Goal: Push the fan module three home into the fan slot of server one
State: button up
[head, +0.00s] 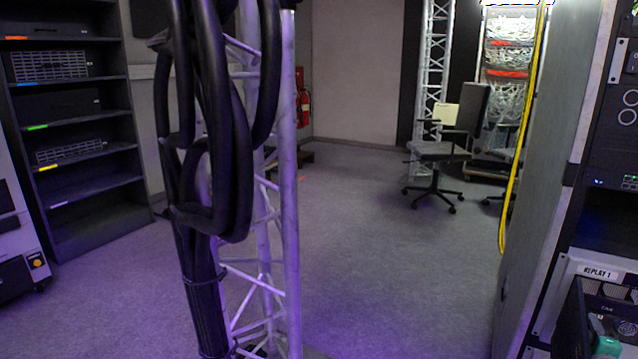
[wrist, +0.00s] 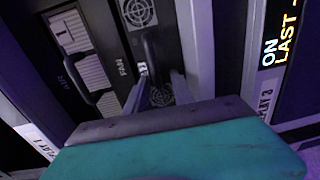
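In the wrist view a black fan module (wrist: 138,12) with a round grille and a dark upright handle (wrist: 150,48) sits in the server front, beside a white FAN label. A second part of a round grille shows lower down between my fingers. My gripper (wrist: 161,76) has its two grey fingers apart, one on each side of the handle's lower end; contact cannot be told. The module's number and depth in the slot cannot be read. In the head view server one (head: 605,290), labelled REPLAY 1, is at the lower right, with a teal part of my gripper (head: 608,346) before it.
A slatted grey panel (wrist: 82,38) with its own handle lies left of the fan. A lit text display (wrist: 280,35) is at right. In the head view a truss with thick black cables (head: 230,160) stands near left of centre; floor (head: 390,270) is clear between it and the rack.

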jog(key=shift+o, duration=0.6)
jog(key=shift+f, duration=0.15)
jog(key=p+v, duration=0.2)
jog(key=v, duration=0.5)
jog(key=shift+s+a, duration=0.2)
jog(key=shift+s, duration=0.15)
